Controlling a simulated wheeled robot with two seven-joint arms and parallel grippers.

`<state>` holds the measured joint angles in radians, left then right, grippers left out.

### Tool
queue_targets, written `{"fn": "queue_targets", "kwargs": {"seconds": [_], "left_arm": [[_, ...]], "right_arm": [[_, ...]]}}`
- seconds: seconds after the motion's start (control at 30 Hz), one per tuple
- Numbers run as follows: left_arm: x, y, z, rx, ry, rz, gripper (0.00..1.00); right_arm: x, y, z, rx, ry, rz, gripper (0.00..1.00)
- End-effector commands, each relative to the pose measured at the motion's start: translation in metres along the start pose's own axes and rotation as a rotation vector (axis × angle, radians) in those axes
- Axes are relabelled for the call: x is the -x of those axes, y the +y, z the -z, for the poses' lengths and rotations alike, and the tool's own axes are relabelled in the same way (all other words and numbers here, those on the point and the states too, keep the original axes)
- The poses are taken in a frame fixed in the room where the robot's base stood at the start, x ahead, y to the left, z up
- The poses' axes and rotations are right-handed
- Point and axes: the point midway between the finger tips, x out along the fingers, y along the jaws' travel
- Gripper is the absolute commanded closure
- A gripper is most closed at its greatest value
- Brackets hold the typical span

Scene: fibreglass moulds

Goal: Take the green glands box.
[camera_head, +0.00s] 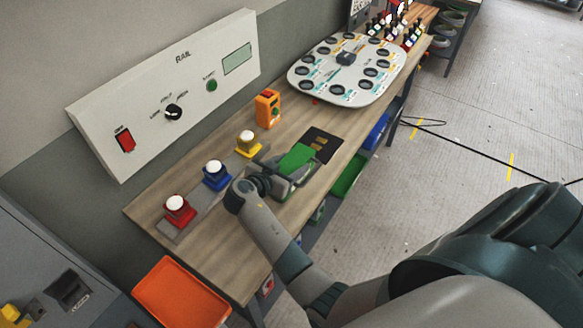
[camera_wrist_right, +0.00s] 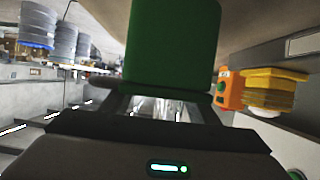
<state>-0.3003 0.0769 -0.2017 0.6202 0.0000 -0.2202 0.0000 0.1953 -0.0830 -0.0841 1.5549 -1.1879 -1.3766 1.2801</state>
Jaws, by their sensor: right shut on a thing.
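A green box (camera_head: 298,158) is at my right gripper (camera_head: 286,173), over the front part of the wooden bench. In the right wrist view the green box (camera_wrist_right: 172,45) stands up large between the fingers, and my right gripper (camera_wrist_right: 165,108) is shut on it. The gripper hides its lower part. I cannot tell whether the box touches the bench top. My left gripper is not in view.
Red (camera_head: 179,212), blue (camera_head: 216,176) and yellow (camera_head: 248,144) blocks with white tops stand along the wall side. An orange box (camera_head: 268,109), a black mat (camera_head: 320,144) and a white oval board (camera_head: 346,90) lie farther along. Green (camera_head: 346,178) and blue (camera_head: 376,132) bins sit below the bench edge.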

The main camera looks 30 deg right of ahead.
Motion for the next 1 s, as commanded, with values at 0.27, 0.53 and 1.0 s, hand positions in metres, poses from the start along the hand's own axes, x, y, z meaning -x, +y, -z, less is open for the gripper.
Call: {"fn": "queue_targets", "kwargs": {"seconds": [0.27, 0.53, 1.0], "left_arm": [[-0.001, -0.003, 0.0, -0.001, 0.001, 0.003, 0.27], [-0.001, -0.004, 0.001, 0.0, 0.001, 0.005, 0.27], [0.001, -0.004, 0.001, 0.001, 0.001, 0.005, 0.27]], "right_arm": [[0.015, 0.009, 0.033, -0.005, 0.0, 0.0, 0.77], [0.031, 0.055, 0.056, -0.005, 0.0, 0.0, 0.77], [0.051, 0.112, 0.086, -0.004, 0.001, 0.0, 0.77]]}}
